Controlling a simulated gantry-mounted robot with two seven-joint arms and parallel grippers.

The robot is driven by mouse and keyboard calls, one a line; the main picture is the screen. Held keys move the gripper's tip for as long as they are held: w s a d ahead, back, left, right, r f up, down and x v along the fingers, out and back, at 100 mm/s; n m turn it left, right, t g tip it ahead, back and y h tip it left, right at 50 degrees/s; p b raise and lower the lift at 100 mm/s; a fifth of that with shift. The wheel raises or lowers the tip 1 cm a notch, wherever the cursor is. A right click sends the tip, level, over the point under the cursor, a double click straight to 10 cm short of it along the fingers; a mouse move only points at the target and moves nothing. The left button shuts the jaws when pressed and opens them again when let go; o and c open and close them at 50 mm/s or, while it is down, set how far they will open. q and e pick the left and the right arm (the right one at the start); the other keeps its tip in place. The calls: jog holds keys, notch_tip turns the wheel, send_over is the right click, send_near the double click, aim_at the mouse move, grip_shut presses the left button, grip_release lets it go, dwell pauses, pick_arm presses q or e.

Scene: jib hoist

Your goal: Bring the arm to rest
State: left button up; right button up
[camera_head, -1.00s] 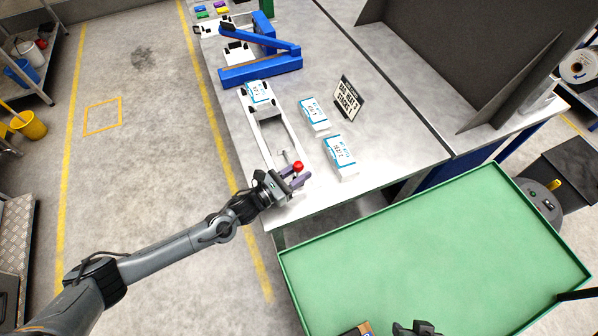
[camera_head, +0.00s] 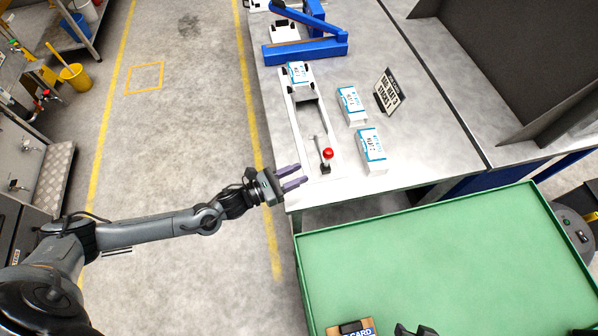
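My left gripper (camera_head: 290,178) is open and empty, with its purple fingertips just over the near left edge of the white bench. The red knob (camera_head: 328,153) stands on a short lever at the near end of the white jib hoist base (camera_head: 303,131). The fingers are apart from it, to its left and nearer. The hoist's blue arm (camera_head: 310,20) is at the far end. A white and blue box (camera_head: 299,73) sits on the base's far part. Of my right gripper, only a dark part (camera_head: 415,331) shows at the bottom edge; its fingers cannot be made out.
Two more white and blue boxes (camera_head: 351,104) (camera_head: 371,150) stand on the bench right of the base. A small sign (camera_head: 389,92) stands behind them. A green tray (camera_head: 440,255) lies in front, with a brown card box (camera_head: 350,328) at its near edge.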

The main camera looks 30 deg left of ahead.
pick_arm(q)
jog(key=shift+f, duration=0.1)
jog(key=shift+n, duration=0.7)
jog(key=s+d+f, duration=0.2)
jog(key=s+f, duration=0.1)
jog(key=shift+s+d+f, duration=0.15)
jog(key=shift+s, duration=0.15)
jog(key=s+d+r+n+y, duration=0.35)
jog(key=d+n, duration=0.25)
jog(key=n, duration=0.4)
jog(key=s+a+n+g+y, duration=0.3)
jog(key=s+a+n+g, duration=0.4)
jog(key=n, duration=0.7)
jog(key=s+a+n+g+y, duration=0.3)
jog(key=s+n, duration=0.5)
jog(key=n, duration=0.7)
notch_tip(320, 180, up, 25)
jog(key=d+g+p, duration=0.1)
jog(key=p, duration=2.4)
jog(key=shift+r+p, duration=0.15)
jog(key=shift+p, duration=0.2)
